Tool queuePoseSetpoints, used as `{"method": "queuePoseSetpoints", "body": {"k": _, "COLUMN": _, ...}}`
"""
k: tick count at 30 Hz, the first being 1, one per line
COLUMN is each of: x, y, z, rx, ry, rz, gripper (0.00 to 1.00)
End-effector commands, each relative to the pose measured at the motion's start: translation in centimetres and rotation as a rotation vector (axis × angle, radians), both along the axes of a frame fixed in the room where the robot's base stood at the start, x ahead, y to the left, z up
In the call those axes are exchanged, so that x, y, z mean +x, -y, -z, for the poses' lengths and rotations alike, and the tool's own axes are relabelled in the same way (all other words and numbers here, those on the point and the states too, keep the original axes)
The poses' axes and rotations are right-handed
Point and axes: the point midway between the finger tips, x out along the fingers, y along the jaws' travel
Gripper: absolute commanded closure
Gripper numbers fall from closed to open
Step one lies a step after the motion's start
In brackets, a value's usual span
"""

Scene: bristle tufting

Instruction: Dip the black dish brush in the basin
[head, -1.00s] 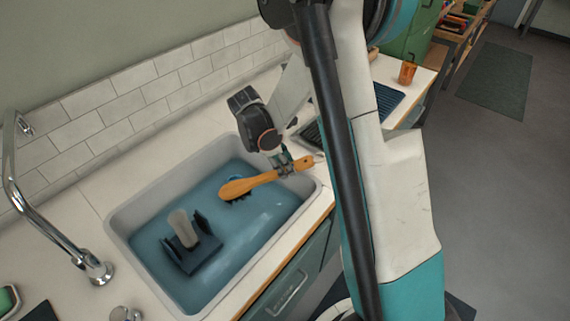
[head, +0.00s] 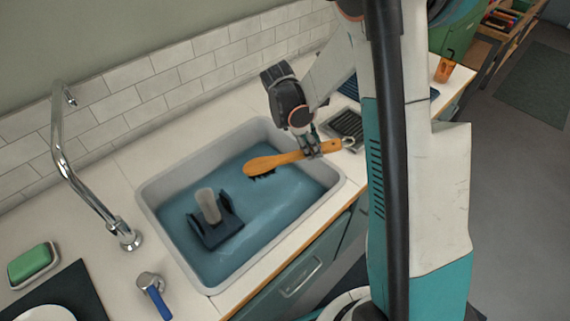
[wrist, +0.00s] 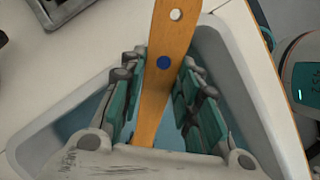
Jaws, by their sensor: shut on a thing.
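The dish brush (head: 265,165) has an orange-brown wooden handle and head with black bristles facing down. It hangs over the right part of the grey basin (head: 160,182), which holds blue water (head: 275,208). The bristles look close to the water; I cannot tell whether they touch it. My gripper (head: 313,150) is shut on the brush handle near the basin's right rim. In the wrist view the handle (wrist: 168,38), with a blue dot and a hole, runs between the fingers of my gripper (wrist: 163,85). The brush head is hidden there.
A dark fixture with a grey upright post (head: 208,205) stands in the basin's left part. A chrome faucet (head: 75,170) rises at the left. A dark tray (head: 345,124) lies right of the basin.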

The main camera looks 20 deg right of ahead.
Motion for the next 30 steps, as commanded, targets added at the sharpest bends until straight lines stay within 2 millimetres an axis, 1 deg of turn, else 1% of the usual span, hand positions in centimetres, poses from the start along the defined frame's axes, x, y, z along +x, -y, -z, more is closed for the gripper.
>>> {"method": "queuePoseSetpoints", "body": {"k": 1, "x": 0.0, "y": 0.0, "z": -0.6, "rx": 0.0, "ry": 0.0, "rz": 0.0, "gripper": 0.99}}
{"method": "queuePoseSetpoints", "body": {"k": 3, "x": 0.0, "y": 0.0, "z": -1.1, "rx": 0.0, "ry": 0.0, "rz": 0.0, "gripper": 0.99}}
{"method": "queuePoseSetpoints", "body": {"k": 30, "x": 0.0, "y": 0.0, "z": -7.6, "rx": 0.0, "ry": 0.0, "rz": 0.0, "gripper": 0.99}}
